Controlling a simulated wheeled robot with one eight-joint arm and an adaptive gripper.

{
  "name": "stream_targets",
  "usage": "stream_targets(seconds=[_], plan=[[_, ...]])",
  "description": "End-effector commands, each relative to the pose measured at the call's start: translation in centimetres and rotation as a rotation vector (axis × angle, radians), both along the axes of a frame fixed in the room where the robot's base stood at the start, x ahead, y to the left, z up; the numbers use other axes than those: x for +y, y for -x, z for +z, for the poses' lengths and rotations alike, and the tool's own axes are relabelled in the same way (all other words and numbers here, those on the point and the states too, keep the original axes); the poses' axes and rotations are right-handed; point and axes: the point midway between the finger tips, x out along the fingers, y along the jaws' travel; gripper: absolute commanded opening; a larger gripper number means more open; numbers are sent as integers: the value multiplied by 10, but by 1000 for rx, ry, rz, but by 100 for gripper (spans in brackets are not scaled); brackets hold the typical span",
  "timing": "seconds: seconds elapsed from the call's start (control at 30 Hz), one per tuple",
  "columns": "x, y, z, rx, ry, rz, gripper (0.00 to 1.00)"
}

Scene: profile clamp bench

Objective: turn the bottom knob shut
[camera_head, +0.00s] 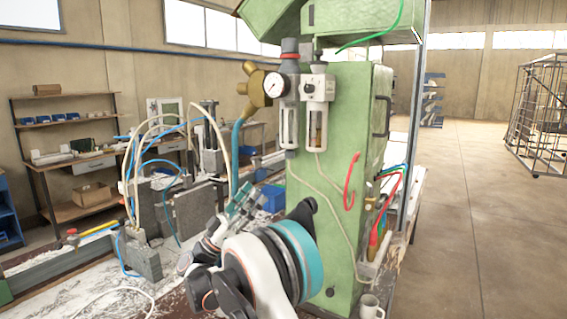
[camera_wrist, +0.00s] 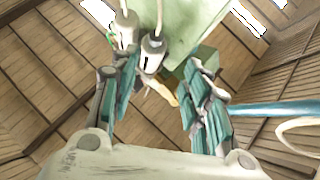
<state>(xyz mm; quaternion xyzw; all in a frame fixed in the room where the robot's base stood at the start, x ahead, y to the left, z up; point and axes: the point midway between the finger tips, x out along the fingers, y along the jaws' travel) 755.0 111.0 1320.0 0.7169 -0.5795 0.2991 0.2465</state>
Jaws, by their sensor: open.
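A brass fitting (camera_head: 255,87) with several stubby knob-like ends sits at the upper left of the green machine, beside the pressure gauge. Its lowest end (camera_head: 249,113) is near the top of a blue hose; I cannot tell for sure which part is the bottom knob. My gripper (camera_head: 244,203) is below the fitting, apart from it, in front of the machine's left side. In the wrist view, my gripper (camera_wrist: 160,75) has its teal fingers spread, with nothing held. A small brass-coloured piece (camera_wrist: 165,92) shows between and beyond them.
Two filter units with clear bowls (camera_head: 288,125) (camera_head: 317,120) hang on the green machine (camera_head: 345,150) beside the fitting. A blue hose (camera_head: 236,155) runs down above my gripper. Blocks with looping hoses stand left.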

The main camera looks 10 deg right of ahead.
Motion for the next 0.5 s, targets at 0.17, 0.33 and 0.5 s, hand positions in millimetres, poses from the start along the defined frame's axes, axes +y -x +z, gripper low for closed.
stream_targets(seconds=[0.17,0.33,0.5], plan=[[-4,3,-5,-3,-13,-31,43],[-20,1,11,-4,-12,-32,43],[-44,-4,35,-4,-12,-31,43]])
